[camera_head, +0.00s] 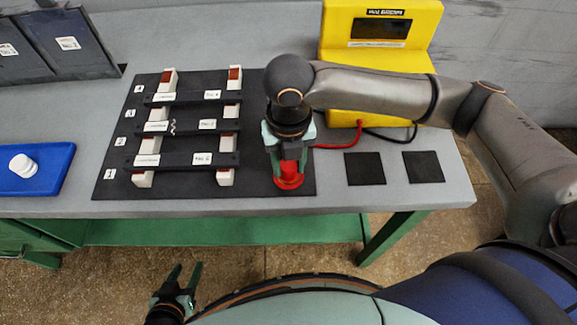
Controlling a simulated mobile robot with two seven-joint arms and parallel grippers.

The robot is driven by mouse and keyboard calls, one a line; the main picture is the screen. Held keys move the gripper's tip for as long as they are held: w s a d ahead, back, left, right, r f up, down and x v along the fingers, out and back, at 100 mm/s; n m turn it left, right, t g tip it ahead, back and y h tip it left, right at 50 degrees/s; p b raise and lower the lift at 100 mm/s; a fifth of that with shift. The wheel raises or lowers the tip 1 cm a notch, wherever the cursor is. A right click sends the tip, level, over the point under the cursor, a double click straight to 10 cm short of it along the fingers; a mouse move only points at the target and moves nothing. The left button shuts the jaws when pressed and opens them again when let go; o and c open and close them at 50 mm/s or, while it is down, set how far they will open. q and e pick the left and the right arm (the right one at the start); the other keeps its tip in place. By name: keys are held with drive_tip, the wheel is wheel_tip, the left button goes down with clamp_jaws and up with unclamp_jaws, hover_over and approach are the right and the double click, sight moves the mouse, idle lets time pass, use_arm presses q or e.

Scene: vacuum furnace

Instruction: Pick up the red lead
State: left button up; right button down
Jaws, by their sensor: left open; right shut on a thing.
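The red lead (289,182) is a red piece with a red cable running right to the yellow meter (431,40). My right gripper (288,168) points down and is shut on the red lead, near the right part of the black mat. The gripper fingers hide part of it. Whether it touches the mat I cannot tell. My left gripper (183,279) is open and empty, low in front of the table and over the floor.
A black mat (120,140) holds several dark bars on white and red blocks. Two black squares (365,168) lie right of the mat. A black cable (400,138) leaves the meter. Dark bins (65,40) stand back left.

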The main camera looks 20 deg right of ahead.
drive_tip(key=shift+r, duration=0.1)
drive_tip(key=shift+r, duration=0.65)
use_arm(q)
drive_tip(key=shift+h, duration=0.3)
drive_tip(key=f+b, duration=0.1)
drive_tip(key=b, duration=0.1)
drive_tip(key=w+d+f+b, duration=0.1)
drive_tip(key=d+f+b, duration=0.1)
drive_tip(key=b, duration=0.1)
drive_tip(key=shift+w+f+b, duration=0.15)
drive_tip(key=shift+f+b, duration=0.2)
drive_tip(key=shift+f, duration=0.05)
use_arm(e)
drive_tip(key=s+d+r, duration=0.4)
drive_tip(key=s+r, duration=0.7)
drive_tip(key=s, duration=0.2)
drive_tip(key=shift+s+r, duration=0.15)
drive_tip(key=shift+r, duration=0.1)
drive_tip(key=shift+d, duration=0.1)
